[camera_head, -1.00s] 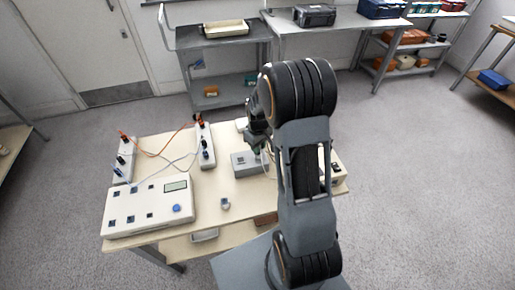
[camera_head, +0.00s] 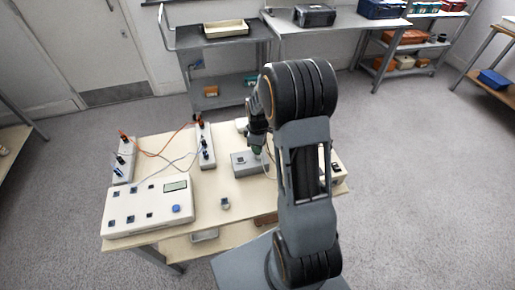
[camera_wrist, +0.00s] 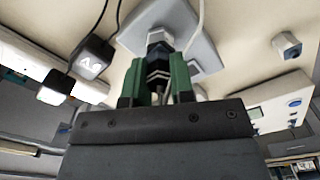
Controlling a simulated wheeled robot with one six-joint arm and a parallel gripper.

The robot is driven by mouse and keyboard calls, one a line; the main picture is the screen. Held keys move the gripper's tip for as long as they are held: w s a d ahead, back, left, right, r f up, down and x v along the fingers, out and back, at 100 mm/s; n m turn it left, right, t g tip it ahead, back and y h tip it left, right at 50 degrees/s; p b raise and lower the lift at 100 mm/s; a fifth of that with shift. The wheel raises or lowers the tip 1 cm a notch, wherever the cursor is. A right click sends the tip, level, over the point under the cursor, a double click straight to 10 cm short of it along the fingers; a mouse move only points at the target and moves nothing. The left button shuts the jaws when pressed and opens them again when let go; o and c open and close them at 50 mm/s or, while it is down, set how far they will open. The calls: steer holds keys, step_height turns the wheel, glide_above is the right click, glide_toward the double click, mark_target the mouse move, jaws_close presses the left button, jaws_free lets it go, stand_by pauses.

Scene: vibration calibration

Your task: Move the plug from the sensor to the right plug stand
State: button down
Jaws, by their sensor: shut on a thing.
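My gripper (camera_wrist: 158,80) has two green fingers and is shut on the plug (camera_wrist: 158,66), a dark piece between the fingertips. A metallic hexagonal part (camera_wrist: 160,37), which looks like the sensor, lies just beyond the plug in line with it; I cannot tell whether they are joined. Beyond is a grey block (camera_wrist: 200,50). In the head view, my arm hides most of my gripper, which is by the grey block (camera_head: 247,168). The right plug stand (camera_head: 205,147) is a white upright strip with orange and dark plugs. The left plug stand (camera_head: 123,163) looks similar.
A white meter box (camera_head: 150,208) with a display and blue knob sits at the table's front left. A small hexagonal part (camera_head: 225,203) stands beside it. Orange and pale cables (camera_head: 160,152) cross between the stands.

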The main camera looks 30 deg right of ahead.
steer(key=shift+n, duration=1)
steer(key=shift+n, duration=2)
steer(key=shift+n, duration=1)
steer(key=shift+r+p, duration=0.6)
steer(key=shift+r, duration=0.35)
